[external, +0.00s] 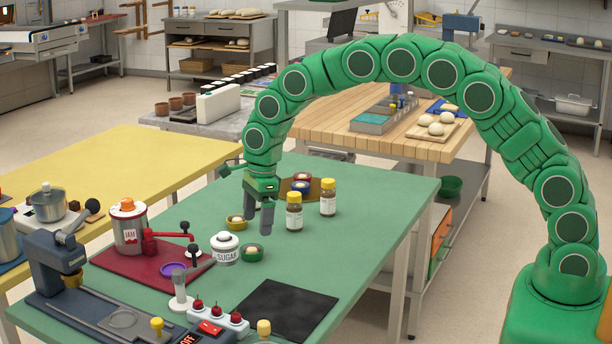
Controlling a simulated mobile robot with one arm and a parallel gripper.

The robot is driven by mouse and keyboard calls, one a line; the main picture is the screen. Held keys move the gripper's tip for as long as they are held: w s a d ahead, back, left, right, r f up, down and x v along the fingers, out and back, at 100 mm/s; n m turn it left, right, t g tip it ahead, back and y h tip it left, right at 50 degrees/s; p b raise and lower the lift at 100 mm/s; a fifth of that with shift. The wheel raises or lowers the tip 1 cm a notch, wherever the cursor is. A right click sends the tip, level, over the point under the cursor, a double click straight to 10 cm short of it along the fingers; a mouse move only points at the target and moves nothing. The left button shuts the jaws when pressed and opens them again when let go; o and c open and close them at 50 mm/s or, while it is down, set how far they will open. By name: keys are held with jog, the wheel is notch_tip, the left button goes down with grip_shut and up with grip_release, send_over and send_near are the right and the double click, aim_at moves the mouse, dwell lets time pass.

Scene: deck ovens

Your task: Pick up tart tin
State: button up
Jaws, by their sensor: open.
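My gripper (258,222) hangs over the green table with its two fingers pointing down and apart, with nothing seen between them. A small round yellow tin (236,226) with a pale filling stands just left of the fingers in the picture. A similar small green tin (252,257) stands nearer the camera, beside the sugar jar. Either could be the tart tin; I cannot tell which. The gap between fingertips and tabletop is hard to judge.
Two yellow-lidded jars (294,212) stand close right of my gripper. The white sugar jar (224,248) stands in front, left of the green tin. A jam dispenser (130,227) is at left. A black mat (288,310) lies in front; the table's right side is clear.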

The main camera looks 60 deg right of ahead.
aim_at(252, 245)
jog(key=shift+w+a+f, duration=0.15)
jog(key=shift+a+f, duration=0.05)
jog(key=shift+f, duration=1.05)
jog(key=shift+w+a+f, duration=0.2)
jog(key=shift+a+f, duration=0.05)
jog(key=shift+f, duration=1.05)
jog(key=shift+w+a+f, duration=0.15)
jog(key=shift+a+f, duration=0.05)
jog(key=shift+f, duration=1.05)
jog(key=c, duration=1.1)
jog(key=shift+r, duration=0.15)
notch_tip(252, 245, up, 3)
jog(key=shift+r, duration=0.2)
jog(key=s+d+r, duration=0.1)
jog(key=s+r, duration=0.8)
jog(key=s, duration=0.4)
jog(key=shift+s+d+r, duration=0.2)
jog(key=shift+s+d, duration=0.15)
jog(key=shift+s, duration=0.05)
